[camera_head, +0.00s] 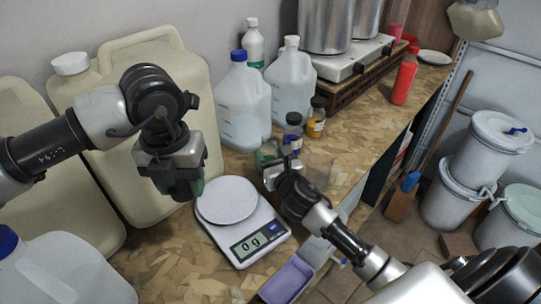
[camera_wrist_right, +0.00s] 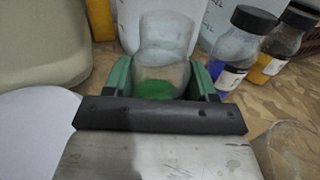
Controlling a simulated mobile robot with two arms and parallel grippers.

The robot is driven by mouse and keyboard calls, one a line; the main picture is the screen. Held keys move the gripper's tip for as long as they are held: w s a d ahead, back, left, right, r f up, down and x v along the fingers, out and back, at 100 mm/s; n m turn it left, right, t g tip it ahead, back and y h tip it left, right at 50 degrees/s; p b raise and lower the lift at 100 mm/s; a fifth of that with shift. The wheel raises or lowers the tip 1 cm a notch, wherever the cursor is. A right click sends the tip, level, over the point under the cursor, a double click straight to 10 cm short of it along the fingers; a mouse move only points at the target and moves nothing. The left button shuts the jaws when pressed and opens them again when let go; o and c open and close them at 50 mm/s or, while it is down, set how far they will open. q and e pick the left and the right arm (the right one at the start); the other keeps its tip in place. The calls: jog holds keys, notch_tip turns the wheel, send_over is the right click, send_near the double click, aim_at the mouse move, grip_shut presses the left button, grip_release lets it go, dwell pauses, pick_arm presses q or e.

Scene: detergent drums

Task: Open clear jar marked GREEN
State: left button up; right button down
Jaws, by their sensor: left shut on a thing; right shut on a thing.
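A clear jar (camera_wrist_right: 163,45) with green contents at its bottom stands between the green fingers of my right gripper (camera_wrist_right: 163,82) in the right wrist view. The right gripper is shut on it, and no dark cap shows on its top. In the head view the right gripper (camera_head: 268,160) is behind the scale, and the jar is largely hidden there. My left gripper (camera_head: 182,190) is shut and hangs above the bench, left of the scale. What it holds is hidden by its fingers. I cannot read a GREEN mark.
A scale (camera_head: 258,242) reading 0 g stands in front. Dark-capped bottles, one blue (camera_head: 292,135) and one yellow (camera_head: 317,118), stand right of the jar. A clear beaker (camera_head: 321,170) is nearby. Large jugs (camera_head: 243,100) line the wall. A purple tray (camera_head: 287,281) lies at the front edge.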

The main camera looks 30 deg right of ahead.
jog(key=shift+f, duration=0.1)
jog(key=shift+c, duration=1.7)
grip_release()
